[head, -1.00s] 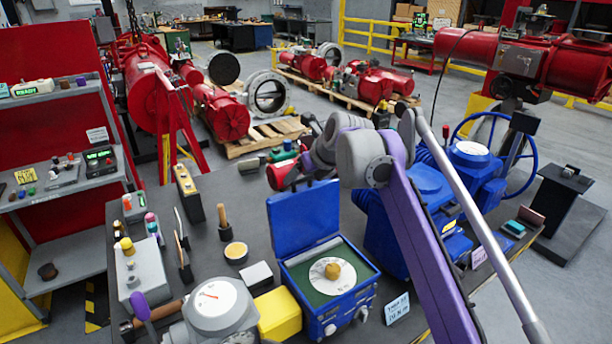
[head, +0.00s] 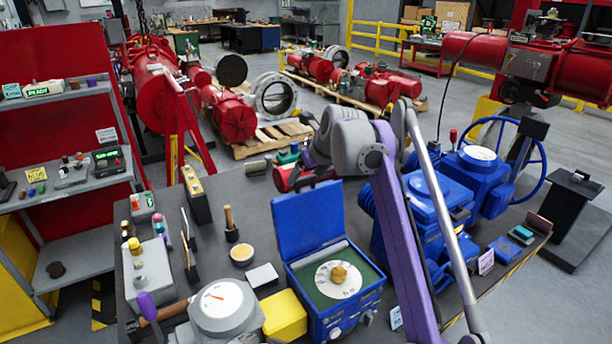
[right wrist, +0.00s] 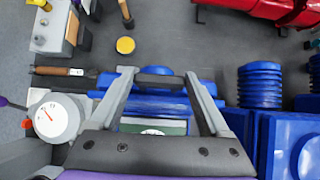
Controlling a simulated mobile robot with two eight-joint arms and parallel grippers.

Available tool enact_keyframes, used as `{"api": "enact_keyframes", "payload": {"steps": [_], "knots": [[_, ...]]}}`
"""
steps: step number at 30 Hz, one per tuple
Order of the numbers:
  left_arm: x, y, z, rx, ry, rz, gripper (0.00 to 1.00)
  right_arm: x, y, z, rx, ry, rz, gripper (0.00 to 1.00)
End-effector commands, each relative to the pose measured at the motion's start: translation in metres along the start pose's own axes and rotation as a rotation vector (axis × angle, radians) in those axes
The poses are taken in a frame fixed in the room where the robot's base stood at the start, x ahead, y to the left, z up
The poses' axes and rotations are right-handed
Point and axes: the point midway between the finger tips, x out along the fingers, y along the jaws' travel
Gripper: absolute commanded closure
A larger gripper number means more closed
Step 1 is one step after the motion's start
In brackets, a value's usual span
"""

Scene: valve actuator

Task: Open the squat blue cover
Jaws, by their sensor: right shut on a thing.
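The squat blue cover (head: 306,218) stands raised, roughly upright, at the back of the blue box (head: 342,325). The box is open. Its green panel (head: 304,279) and white dial with a tan knob (head: 338,280) show. My right gripper (right wrist: 160,80) is above the box in the right wrist view. In the head view my right arm comes from the lower right to the cover's top; the fingertips are hard to make out there. My left gripper is not in view.
A round grey gauge (head: 217,300) and a yellow block (head: 284,315) stand left of the box. Large blue valve actuators (head: 425,205) stand close on the right.

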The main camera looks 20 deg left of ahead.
Motion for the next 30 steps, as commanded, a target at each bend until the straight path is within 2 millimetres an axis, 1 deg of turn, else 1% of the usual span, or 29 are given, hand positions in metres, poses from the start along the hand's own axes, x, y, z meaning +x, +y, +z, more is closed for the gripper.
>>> {"api": "enact_keyframes", "payload": {"steps": [1, 7, 8, 9, 11, 20, 23, 26, 27, 30], "knots": [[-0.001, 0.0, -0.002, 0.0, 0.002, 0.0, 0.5, -0.003, -0.001, 0.003, 0.0, -0.009, -0.004, 1.0], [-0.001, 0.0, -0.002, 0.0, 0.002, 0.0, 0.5, -0.003, -0.001, 0.003, -0.001, -0.009, -0.004, 1.0], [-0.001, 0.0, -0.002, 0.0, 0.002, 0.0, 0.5, -0.003, -0.001, 0.003, -0.001, -0.009, -0.004, 0.18], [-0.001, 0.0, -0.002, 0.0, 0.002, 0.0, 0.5, -0.003, -0.001, 0.003, -0.001, -0.009, -0.004, 0.11], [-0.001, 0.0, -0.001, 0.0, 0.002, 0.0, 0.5, -0.003, -0.001, 0.003, -0.001, -0.008, -0.004, 0.0], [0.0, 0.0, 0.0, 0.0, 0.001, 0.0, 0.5, -0.004, -0.001, 0.001, 0.0, -0.004, -0.002, 0.0], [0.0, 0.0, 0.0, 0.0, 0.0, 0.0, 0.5, -0.012, -0.001, 0.001, 0.0, -0.005, -0.002, 0.0], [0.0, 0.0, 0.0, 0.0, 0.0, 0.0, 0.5, -0.029, -0.002, 0.001, 0.001, -0.006, -0.003, 0.0], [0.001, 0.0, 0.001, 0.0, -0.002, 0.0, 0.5, -0.037, -0.002, -0.001, 0.001, -0.007, -0.003, 0.0], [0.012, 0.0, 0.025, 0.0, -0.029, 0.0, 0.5, -0.042, 0.0, -0.023, 0.005, -0.001, 0.002, 0.0]]}}
